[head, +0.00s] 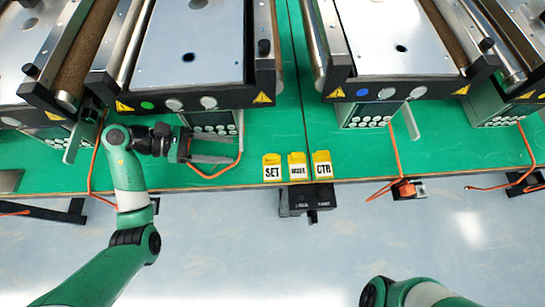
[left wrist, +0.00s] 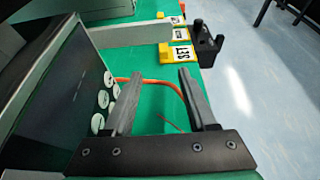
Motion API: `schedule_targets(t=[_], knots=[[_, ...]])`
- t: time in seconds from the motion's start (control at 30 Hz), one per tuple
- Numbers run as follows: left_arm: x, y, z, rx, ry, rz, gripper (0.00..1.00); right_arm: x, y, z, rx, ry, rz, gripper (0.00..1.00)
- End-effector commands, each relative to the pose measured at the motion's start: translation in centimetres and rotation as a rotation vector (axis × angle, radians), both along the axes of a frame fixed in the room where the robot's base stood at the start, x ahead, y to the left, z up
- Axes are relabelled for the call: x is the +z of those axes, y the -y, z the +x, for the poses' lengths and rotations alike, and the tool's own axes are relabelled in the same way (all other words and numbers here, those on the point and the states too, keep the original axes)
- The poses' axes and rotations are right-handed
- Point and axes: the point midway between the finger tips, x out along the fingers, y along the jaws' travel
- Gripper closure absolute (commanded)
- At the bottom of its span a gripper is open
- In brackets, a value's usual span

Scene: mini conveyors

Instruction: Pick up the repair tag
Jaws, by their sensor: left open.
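Three yellow tags stand in a row at the front edge of the green table. The left tag (head: 272,167) reads SET, and it also shows in the left wrist view (left wrist: 179,54). The middle tag (head: 298,166) has print too small to read surely. The right tag (head: 322,164) seems to read CTR. I cannot tell which is the repair tag. My left gripper (head: 231,149) is open and empty, left of the tags and apart from them, its fingers pointing right. In the left wrist view, the fingers (left wrist: 160,73) are spread with nothing between. My right gripper is out of view.
A control box with round buttons (head: 214,122) stands close to my left gripper. An orange cable (head: 224,170) curves beneath the fingers. A black holder (head: 307,200) juts from the table edge below the tags. Conveyors line the back; the green strip before the tags is clear.

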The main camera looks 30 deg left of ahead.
Motion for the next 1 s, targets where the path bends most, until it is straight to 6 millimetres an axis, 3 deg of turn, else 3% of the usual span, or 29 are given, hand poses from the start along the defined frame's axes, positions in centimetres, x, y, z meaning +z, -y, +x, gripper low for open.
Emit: schedule_targets(t=[0.2,0.47,0.7,1.0], knots=[[-1.9,3.4,1.9,-0.003,0.000,-0.001,0.43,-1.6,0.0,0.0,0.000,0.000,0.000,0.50],[-2.2,4.5,2.4,-0.002,0.002,-0.001,0.43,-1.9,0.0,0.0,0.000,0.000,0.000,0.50],[-4.0,7.9,3.6,-0.004,0.002,-0.001,0.43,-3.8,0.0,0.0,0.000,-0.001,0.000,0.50],[-4.0,8.5,4.2,0.002,0.002,-0.001,0.43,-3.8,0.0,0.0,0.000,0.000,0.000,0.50]])
